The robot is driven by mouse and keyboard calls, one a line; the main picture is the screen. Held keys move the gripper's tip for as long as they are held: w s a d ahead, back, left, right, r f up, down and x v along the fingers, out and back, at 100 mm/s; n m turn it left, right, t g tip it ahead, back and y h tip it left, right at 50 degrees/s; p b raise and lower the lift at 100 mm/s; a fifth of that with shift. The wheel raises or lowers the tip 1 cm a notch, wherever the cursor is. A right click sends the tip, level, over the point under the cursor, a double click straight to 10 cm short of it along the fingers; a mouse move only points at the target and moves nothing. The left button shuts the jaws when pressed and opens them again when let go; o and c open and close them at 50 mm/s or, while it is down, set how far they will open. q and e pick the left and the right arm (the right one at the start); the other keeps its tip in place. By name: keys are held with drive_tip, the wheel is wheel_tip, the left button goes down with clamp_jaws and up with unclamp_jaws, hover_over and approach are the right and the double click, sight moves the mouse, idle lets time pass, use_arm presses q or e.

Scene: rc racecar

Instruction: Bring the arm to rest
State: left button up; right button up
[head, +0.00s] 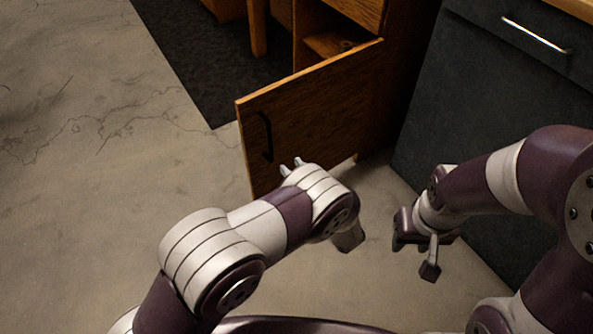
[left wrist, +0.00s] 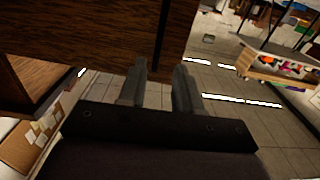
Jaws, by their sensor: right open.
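My left arm reaches forward in the head view, with its gripper (head: 291,166) partly hidden behind my wrist. In the left wrist view the two fingers of this gripper (left wrist: 160,82) stand apart with nothing between them. The gripper is close to the open wooden cabinet door (head: 310,115) and its dark handle (head: 266,137). The handle (left wrist: 163,35) lies beyond the fingertips in the left wrist view; I cannot tell the exact distance. My right gripper (head: 414,256) is open and empty, hanging low in front of the dark cabinet.
The wooden cabinet (head: 345,30) stands open at the top, with its door swung out toward me. A dark cabinet with a metal handle (head: 536,35) is at the right. A dark mat (head: 205,60) lies at the upper left. The concrete floor (head: 90,190) at the left is clear.

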use_arm(q)
drive_tip(key=s+d+f+m+g+h, duration=0.3)
drive_tip(key=d+f+m+g+h, duration=0.3)
drive_tip(key=d+f+h, duration=0.4)
drive_tip(key=s+a+r+m+g+h+p, duration=0.1)
drive_tip(key=s+a+r+m+g+p, duration=0.2)
drive_tip(key=s+a+r+g, duration=1.05)
drive_tip(key=s+a+r+t+p, duration=0.1)
drive_tip(key=a+r+t+p, duration=0.1)
drive_tip(key=r+p, duration=1)
drive_tip(key=s+a+r+t+p, duration=0.2)
drive_tip(key=a+r+p, duration=0.2)
drive_tip(key=r+p, duration=0.9)
drive_tip(key=s+a+r+n+t+p, duration=0.1)
drive_tip(key=a+r+t+p, duration=0.1)
drive_tip(key=r+p, duration=1.1)
wheel_tip(320, 180, up, 8)
drive_tip(key=shift+s+a+f+t, duration=0.1)
drive_tip(key=shift+s+a+t, duration=0.25)
drive_tip(key=shift+a, duration=0.35)
